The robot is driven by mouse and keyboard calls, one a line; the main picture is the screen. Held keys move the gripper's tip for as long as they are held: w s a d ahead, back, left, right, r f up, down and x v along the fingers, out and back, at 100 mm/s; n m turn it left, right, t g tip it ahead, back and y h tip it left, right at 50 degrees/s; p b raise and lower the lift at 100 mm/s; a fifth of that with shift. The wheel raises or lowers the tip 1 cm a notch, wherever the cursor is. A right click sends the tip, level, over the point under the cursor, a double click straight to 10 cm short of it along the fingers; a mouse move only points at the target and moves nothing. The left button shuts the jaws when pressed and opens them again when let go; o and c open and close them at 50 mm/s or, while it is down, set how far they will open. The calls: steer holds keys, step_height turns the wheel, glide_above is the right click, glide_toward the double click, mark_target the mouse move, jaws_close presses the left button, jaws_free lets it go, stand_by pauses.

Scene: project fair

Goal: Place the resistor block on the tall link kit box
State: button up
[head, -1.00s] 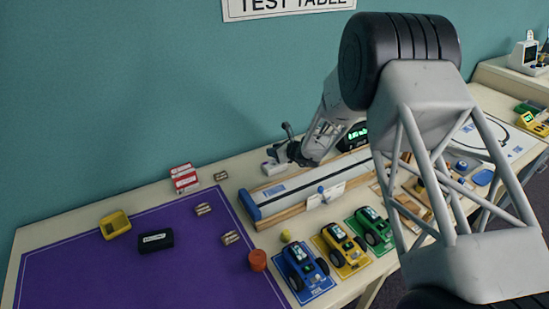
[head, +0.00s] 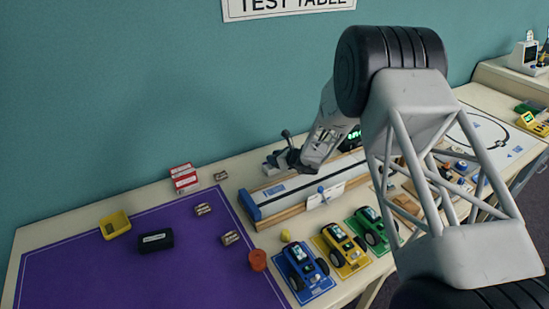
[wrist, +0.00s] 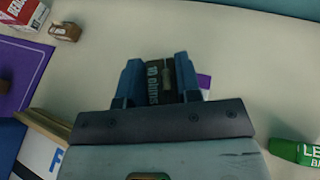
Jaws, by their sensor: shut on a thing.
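My gripper (wrist: 161,86) is shut on a dark block with pale lettering, the resistor block (wrist: 159,82), which sits between the blue-grey fingers in the wrist view. In the head view my gripper (head: 284,160) is behind the long track, near the wall, and the block is hard to make out there. A red and white box (head: 184,178) stands at the back edge of the purple mat, left of my gripper. It looks like the link kit box, but its print is too small to read. Part of it shows at the wrist view's top left (wrist: 22,12). Its top looks clear.
A small brown block (head: 220,176) stands right of the box. The long track (head: 300,190) lies in front of my gripper.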

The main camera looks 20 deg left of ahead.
steer(key=shift+f, duration=0.15)
steer(key=o, duration=1)
steer(key=shift+v, duration=0.75)
steer(key=v, duration=1)
steer(key=shift+d+r, duration=0.2)
steer(key=shift+s, duration=0.1)
